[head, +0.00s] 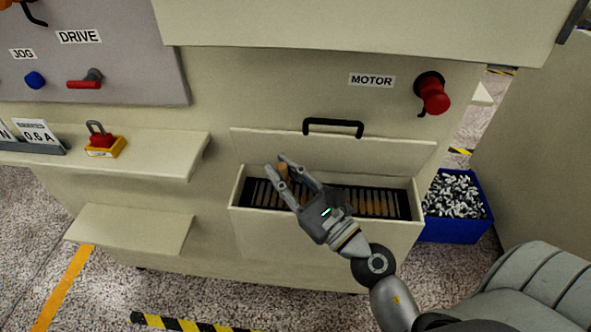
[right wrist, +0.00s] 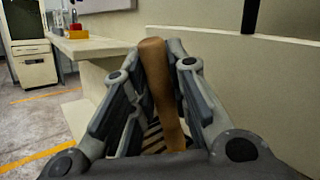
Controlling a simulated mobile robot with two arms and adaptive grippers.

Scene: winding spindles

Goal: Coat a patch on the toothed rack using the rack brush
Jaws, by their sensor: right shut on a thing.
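The toothed rack (head: 378,203) is a dark strip with a row of pale teeth, lying inside an open cream box on the machine front. My right gripper (head: 277,161) is over the left part of this box, its fingers pointing up and left. It is shut on the rack brush, whose brown wooden handle (right wrist: 158,85) stands between the fingers in the right wrist view. Only a small brown part of the brush (head: 283,171) shows in the head view. Its bristle end is hidden, so I cannot tell whether it touches the rack. My left gripper is out of view.
A raised lid with a black handle (head: 333,122) stands behind the box. A red MOTOR knob (head: 434,95) is at upper right. A blue bin (head: 462,229) of metal parts stands right. A shelf (head: 172,150) with a padlock block (head: 104,146) is left.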

